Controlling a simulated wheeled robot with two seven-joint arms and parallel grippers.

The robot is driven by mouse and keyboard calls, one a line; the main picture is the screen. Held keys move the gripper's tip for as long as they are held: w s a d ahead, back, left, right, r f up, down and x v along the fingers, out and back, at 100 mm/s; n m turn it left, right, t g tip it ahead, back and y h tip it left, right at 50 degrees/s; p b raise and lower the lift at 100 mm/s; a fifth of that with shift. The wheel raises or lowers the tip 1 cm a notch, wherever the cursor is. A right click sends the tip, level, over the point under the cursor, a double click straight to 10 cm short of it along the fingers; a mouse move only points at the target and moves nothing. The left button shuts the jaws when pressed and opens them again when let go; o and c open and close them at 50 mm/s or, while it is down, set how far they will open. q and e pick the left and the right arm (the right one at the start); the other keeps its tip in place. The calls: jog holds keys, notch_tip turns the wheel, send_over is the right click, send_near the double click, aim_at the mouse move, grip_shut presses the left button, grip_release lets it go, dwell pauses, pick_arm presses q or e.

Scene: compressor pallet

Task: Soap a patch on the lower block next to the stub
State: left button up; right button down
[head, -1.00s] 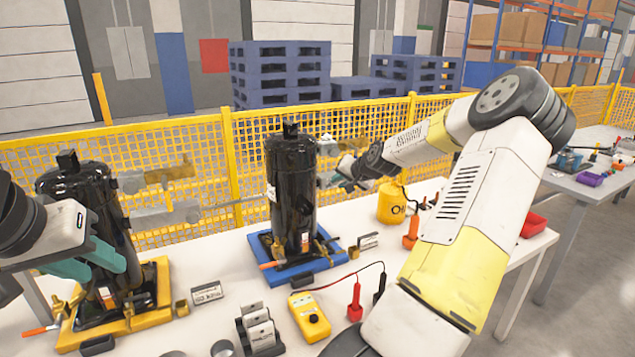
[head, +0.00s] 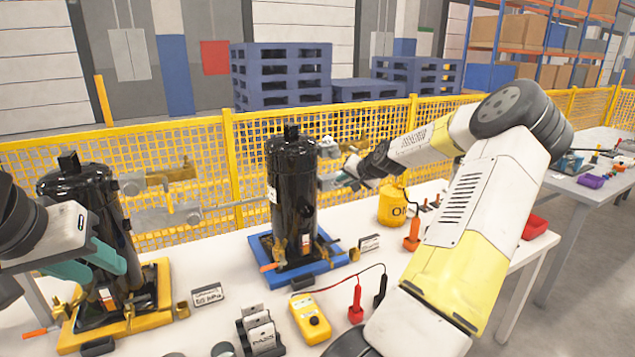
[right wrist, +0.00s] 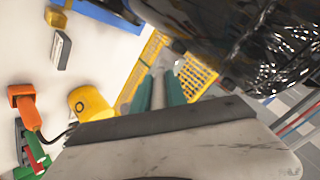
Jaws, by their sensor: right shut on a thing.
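My right gripper (head: 347,174) is at the right side of the black compressor (head: 293,195) on the blue pallet. It is shut on a small light-coloured tool (right wrist: 158,90), seen between its teal fingers in the right wrist view; its tip is not clear. Small metal fittings (head: 328,148) show at the compressor's upper right, just above the gripper. The lower block and the stub cannot be told apart there, and contact cannot be judged. My left gripper (head: 98,264) is open and empty in front of the other compressor (head: 84,205) on the yellow pallet.
A yellow pot (head: 392,208) stands right of the blue pallet (head: 310,275), near orange-handled tools (head: 412,236). A yellow meter (head: 310,318) with red and black leads lies in front. Metal blocks and pipes (head: 160,180) stand between the compressors. A yellow mesh fence (head: 200,150) runs behind.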

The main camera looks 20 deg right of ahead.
jog(key=shift+d, duration=2.25)
jog(key=a, duration=0.7)
jog(key=s, duration=0.6)
jog(key=shift+d, duration=0.35)
jog(key=shift+s+d, duration=0.1)
jog(key=shift+s, duration=1.45)
